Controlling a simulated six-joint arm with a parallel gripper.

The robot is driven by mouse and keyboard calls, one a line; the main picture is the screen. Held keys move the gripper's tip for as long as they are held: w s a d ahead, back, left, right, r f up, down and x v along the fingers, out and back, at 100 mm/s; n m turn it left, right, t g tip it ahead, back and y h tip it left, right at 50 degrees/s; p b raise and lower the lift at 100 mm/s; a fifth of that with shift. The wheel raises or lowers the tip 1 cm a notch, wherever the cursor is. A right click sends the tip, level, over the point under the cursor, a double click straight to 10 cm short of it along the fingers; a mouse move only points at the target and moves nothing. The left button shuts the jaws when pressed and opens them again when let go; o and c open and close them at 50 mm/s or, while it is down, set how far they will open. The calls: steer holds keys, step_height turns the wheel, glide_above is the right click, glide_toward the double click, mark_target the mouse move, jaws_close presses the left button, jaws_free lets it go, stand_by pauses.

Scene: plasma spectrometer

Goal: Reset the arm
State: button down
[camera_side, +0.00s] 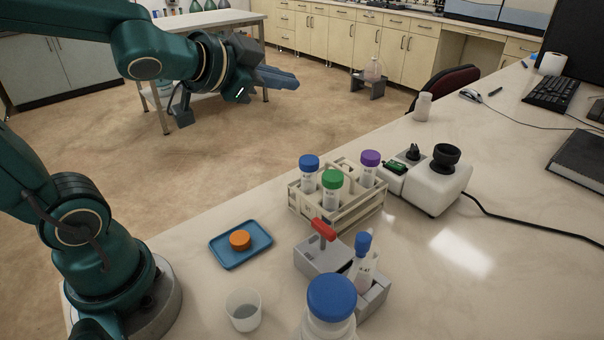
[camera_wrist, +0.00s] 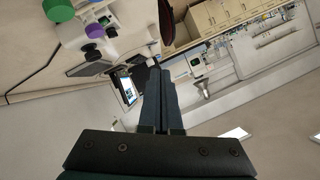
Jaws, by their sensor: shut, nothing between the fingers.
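My gripper (camera_side: 278,78) is at the upper left of the side view, raised and apart from the bench, pointing to the right. Its fingers are together with nothing between them. In the wrist view the shut fingers (camera_wrist: 161,98) reach up the middle of the picture. No object touches the gripper.
On the bench (camera_side: 480,310) stand a rack (camera_side: 350,218) with blue-, green- and purple-capped tubes, a white device (camera_side: 438,188), a grey holder (camera_side: 312,257), a blue-capped bottle (camera_side: 331,297), a cup (camera_side: 243,311), and a blue tray (camera_side: 226,256) with an orange cap (camera_side: 240,240).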

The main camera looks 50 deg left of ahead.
steer(key=s+d+f+n+g+h, duration=0.1)
steer(key=s+d+f+n+g, duration=0.1)
steer(key=s, duration=0.5)
steer(key=s+d+f+n+g+h, duration=0.1)
steer(key=s+d+f+g, duration=0.3)
steer(key=s, duration=0.4)
step_height(320, 180, down, 2)
steer(key=shift+s+f+n+g, duration=0.15)
steer(key=shift+s+n+g, duration=0.15)
steer(key=shift+n+g, duration=0.5)
